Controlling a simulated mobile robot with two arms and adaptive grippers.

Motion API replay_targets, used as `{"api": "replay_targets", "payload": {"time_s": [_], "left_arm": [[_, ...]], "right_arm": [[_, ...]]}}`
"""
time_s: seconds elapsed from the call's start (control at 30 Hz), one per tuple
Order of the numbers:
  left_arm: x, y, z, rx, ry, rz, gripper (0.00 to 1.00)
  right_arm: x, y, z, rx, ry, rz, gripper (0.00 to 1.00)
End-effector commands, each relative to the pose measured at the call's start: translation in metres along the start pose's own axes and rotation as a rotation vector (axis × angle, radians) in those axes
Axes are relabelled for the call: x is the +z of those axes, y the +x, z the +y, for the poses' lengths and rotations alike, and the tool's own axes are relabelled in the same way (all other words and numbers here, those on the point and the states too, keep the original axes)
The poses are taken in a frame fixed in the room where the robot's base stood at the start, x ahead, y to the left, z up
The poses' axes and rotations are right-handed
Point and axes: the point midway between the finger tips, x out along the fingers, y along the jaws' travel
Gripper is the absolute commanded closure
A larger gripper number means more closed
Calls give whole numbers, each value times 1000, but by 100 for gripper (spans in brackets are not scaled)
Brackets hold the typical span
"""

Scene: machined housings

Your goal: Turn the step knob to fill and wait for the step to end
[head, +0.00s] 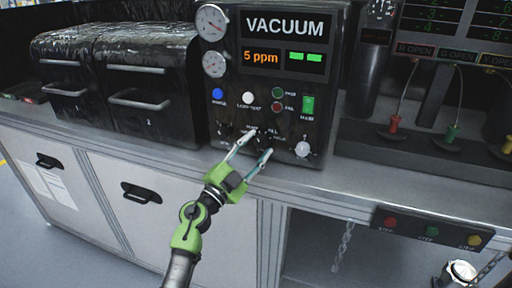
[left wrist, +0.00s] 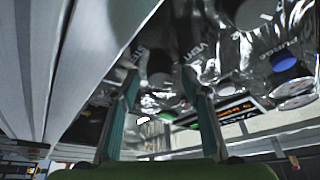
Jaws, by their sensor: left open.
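The vacuum station (head: 284,80) stands on the bench, with its display reading VACUUM and 5 ppm in orange beside two green bars. The step knob (head: 263,142) is a dark knob low on its front panel, partly hidden by my fingers; its pointer setting cannot be read. My left gripper (head: 260,143) is open, with its fingertips either side of the knob. In the left wrist view a dark knob (left wrist: 160,64) shows between the open fingers (left wrist: 160,76); contact cannot be told. My right gripper is not in view.
Other controls lie close by: a dark knob (head: 224,130) to the left, a pale knob (head: 302,149) to the right, and a green switch (head: 308,106) above. Two black ovens (head: 148,75) stand left. A button box (head: 430,229) hangs on the bench front.

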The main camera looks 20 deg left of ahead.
Motion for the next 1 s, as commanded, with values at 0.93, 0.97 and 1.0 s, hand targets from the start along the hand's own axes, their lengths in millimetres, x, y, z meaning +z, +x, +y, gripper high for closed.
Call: {"api": "replay_targets", "payload": {"time_s": [0.93,0.97,1.0], "left_arm": [[-3,1,-5,60,138,-2,96],[-3,1,-6,69,158,-3,96],[-3,1,-6,81,186,-3,96]], "right_arm": [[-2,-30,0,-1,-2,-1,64],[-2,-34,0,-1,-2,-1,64],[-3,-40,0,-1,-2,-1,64]]}}
